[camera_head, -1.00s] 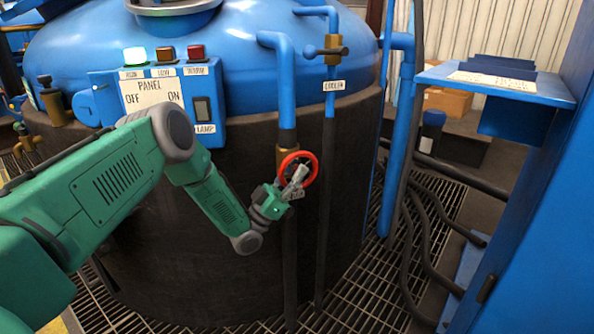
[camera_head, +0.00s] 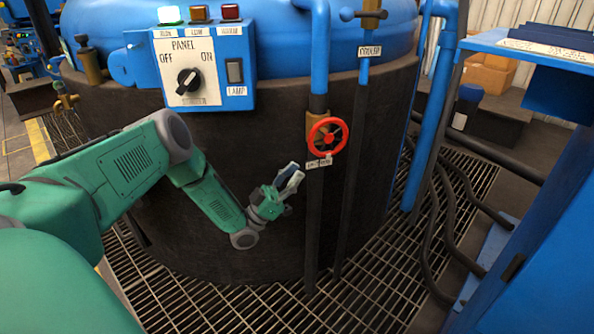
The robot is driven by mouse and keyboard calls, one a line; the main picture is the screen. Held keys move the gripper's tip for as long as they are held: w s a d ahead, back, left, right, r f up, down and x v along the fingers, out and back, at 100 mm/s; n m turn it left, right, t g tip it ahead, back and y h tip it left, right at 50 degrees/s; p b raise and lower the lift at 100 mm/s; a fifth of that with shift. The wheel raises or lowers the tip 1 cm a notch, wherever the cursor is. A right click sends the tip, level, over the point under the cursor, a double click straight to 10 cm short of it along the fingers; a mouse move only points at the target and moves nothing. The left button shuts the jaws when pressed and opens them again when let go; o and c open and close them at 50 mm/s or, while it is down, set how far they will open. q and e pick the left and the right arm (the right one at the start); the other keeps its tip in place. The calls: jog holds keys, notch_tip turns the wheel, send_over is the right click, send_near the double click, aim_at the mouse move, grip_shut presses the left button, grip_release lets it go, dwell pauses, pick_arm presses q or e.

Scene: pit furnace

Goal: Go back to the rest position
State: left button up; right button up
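My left gripper (camera_head: 293,176) hangs in front of the dark furnace wall (camera_head: 225,150), on the end of my green arm. Its two pale fingers stand apart with nothing between them. The red valve wheel (camera_head: 327,137) is on the vertical pipe to the upper right of the gripper, and there is a clear gap between them. A small label sits just under the wheel. My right gripper is not in view.
A control panel (camera_head: 206,66) with a black knob, a lamp switch and three indicator lights is above my arm; the left light glows green. Dark hoses (camera_head: 440,230) and a blue cabinet (camera_head: 550,250) are at the right. Metal grating (camera_head: 370,300) covers the floor.

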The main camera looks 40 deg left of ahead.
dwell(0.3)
pick_arm(q)
jog(key=d+f+n+g+y, duration=0.35)
jog(key=d+f, duration=0.35)
jog(key=d, duration=0.3)
jog(key=d+f+n+g+y, duration=0.25)
jog(key=d+f+g, duration=0.3)
jog(key=d, duration=0.45)
jog(key=s+d+f+g+y, duration=0.3)
jog(key=s+f+g, duration=0.2)
jog(key=s+f, duration=0.4)
jog(key=s+a+g+y, duration=0.3)
jog(key=s+a+g, duration=0.1)
jog(key=s, duration=0.7)
jog(key=s+a+g+y, duration=0.2)
jog(key=s+a+g, duration=0.25)
jog(key=s, duration=0.65)
notch_tip(320, 180, up, 15)
jog(key=s+p, duration=0.1)
jog(key=p, duration=1.3)
jog(key=shift+a+p, duration=0.3)
jog(key=shift+a, duration=0.05)
